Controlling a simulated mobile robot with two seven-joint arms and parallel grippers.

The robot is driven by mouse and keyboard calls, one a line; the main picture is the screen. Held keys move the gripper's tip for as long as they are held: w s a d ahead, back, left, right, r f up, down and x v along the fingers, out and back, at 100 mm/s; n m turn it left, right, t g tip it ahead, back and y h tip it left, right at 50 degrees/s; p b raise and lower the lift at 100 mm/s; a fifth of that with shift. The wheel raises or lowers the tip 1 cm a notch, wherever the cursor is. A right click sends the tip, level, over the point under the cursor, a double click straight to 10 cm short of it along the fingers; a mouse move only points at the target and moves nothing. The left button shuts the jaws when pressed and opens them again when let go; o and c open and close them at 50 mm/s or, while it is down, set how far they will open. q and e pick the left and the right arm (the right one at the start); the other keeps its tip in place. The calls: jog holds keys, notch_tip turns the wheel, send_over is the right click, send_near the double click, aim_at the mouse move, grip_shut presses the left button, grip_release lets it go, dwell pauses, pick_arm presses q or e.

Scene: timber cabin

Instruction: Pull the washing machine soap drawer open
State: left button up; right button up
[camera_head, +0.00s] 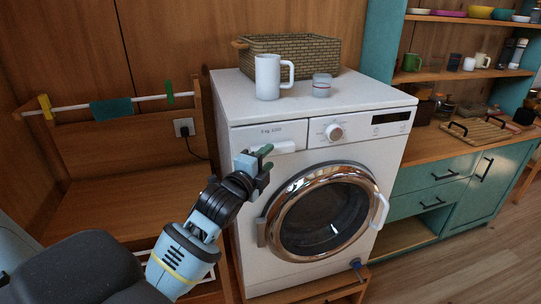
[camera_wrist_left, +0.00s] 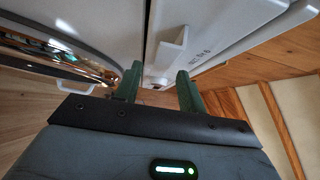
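The white washing machine (camera_head: 238,170) stands against the timber wall. Its soap drawer (camera_head: 260,133) is at the upper left of the front and looks shut and flush; its label shows upside down in the wrist view (camera_wrist_left: 199,52). A pale handle (camera_head: 289,147) juts from the drawer's lower part; it also shows in the left wrist view (camera_wrist_left: 173,52). My left gripper (camera_head: 266,157) is just in front of the drawer, near the handle. In the wrist view its green fingers (camera_wrist_left: 157,82) are apart with nothing between them, and the handle lies beyond their tips. My right gripper is not in view.
A white mug (camera_head: 268,77), a small glass (camera_head: 322,86) and a wicker basket (camera_head: 292,52) stand on top of the machine. The round chrome-rimmed door (camera_head: 322,213) is below the drawer, and the dial (camera_head: 334,132) is to its right. A drying rack (camera_head: 70,106) is at left.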

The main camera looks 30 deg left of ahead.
pick_arm(q)
jog(key=shift+w+a, duration=0.1)
jog(key=shift+w, duration=1.25)
jog(key=shift+f, duration=0.1)
grip_shut()
